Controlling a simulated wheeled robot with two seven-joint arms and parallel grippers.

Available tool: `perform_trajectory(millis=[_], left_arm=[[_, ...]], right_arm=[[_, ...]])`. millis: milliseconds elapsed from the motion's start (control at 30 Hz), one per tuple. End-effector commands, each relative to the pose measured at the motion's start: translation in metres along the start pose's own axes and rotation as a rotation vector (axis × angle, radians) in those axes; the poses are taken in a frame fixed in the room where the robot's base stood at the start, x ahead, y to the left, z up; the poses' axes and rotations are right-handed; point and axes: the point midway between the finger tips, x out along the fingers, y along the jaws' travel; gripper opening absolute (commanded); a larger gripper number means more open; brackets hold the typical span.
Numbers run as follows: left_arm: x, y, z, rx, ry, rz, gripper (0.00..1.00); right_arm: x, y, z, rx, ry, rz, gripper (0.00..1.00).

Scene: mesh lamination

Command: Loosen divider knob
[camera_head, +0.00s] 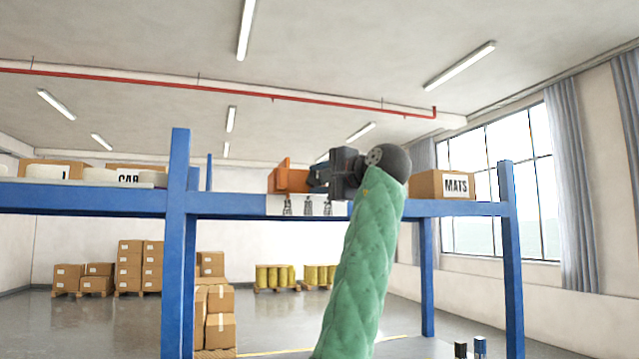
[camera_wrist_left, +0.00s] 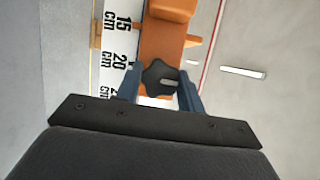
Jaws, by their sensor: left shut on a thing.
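The divider is an orange bracket (camera_head: 290,180) on the front edge of the blue shelf (camera_head: 345,206). In the left wrist view the orange divider (camera_wrist_left: 165,42) lies beside a white ruler strip (camera_wrist_left: 119,45) marked 15 and 20 cm. A dark lobed knob (camera_wrist_left: 160,77) sits on the divider. My left gripper (camera_head: 318,179) reaches the divider from the right; in the left wrist view its two blue-grey fingers (camera_wrist_left: 160,88) are on either side of the knob, shut on it. The knob is hidden in the head view. My right gripper is not in view.
A MATS box (camera_head: 455,186) stands on the shelf at the right. A blue post (camera_head: 178,240) rises left of the divider. Stacked cartons (camera_head: 138,265) stand on the floor behind.

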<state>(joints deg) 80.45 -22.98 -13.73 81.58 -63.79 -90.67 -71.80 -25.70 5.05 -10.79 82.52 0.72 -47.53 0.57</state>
Motion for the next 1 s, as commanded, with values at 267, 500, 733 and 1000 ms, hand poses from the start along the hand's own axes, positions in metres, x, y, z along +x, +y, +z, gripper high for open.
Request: perform_trajectory(millis=[267, 500, 733, 1000], left_arm=[[0.0003, 0.0023, -0.0001, -0.041, -0.001, 0.021, 0.15], [0.0004, 0.0027, -0.0001, -0.043, -0.001, 0.022, 0.15], [0.0005, 0.0028, -0.0002, -0.042, -0.001, 0.022, 0.58], [0.0001, 0.0013, 0.0001, -0.042, -0.001, 0.02, 0.6]], right_arm=[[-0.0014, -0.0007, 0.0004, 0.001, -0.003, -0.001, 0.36], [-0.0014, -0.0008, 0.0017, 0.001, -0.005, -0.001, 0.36], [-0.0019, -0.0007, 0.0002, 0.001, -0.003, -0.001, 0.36], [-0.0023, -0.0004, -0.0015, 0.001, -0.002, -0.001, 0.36]])
